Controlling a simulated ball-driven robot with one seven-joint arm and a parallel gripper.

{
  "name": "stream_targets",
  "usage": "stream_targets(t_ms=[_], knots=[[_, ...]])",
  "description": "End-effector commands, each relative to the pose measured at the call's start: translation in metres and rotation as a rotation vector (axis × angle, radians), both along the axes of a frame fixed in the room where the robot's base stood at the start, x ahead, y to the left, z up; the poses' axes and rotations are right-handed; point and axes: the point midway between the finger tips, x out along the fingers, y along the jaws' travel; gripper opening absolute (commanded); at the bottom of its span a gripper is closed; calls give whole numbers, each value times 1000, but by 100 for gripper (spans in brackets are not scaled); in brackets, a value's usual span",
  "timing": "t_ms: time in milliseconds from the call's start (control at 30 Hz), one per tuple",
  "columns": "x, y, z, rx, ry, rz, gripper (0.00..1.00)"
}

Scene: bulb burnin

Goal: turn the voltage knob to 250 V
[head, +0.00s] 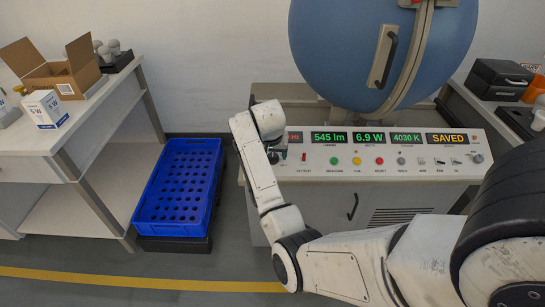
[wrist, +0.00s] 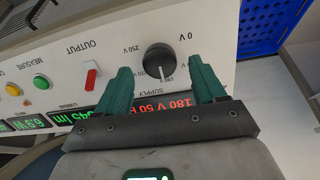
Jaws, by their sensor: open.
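The voltage knob (wrist: 159,59) is a round black knob with a white pointer line on the sloped white panel, seen upside down in the wrist view. Its pointer points down in that view, away from the 250 V mark at its left. The red supply display (wrist: 165,107) reads 180 V. My gripper (wrist: 160,66) is open, with its two teal fingers on either side of the knob, and no clear contact shows. In the head view my gripper (head: 277,152) is at the panel's left end, where my arm hides the knob.
A red OUTPUT switch (wrist: 91,77) and a green MEASURE button (wrist: 42,82) sit beside the knob on the panel. A large blue sphere (head: 340,50) rises behind the console. The green display reads 545 lm.

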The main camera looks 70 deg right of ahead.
Motion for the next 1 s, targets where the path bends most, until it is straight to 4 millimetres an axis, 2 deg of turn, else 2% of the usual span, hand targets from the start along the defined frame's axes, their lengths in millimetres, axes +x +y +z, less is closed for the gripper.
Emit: stream_targets(t_ms=[200,533,1000], knots=[[2,-7,-18,1,0,0,69],[3,-8,-20,-1,-1,1,69],[3,-8,-20,-1,-1,1,24]])
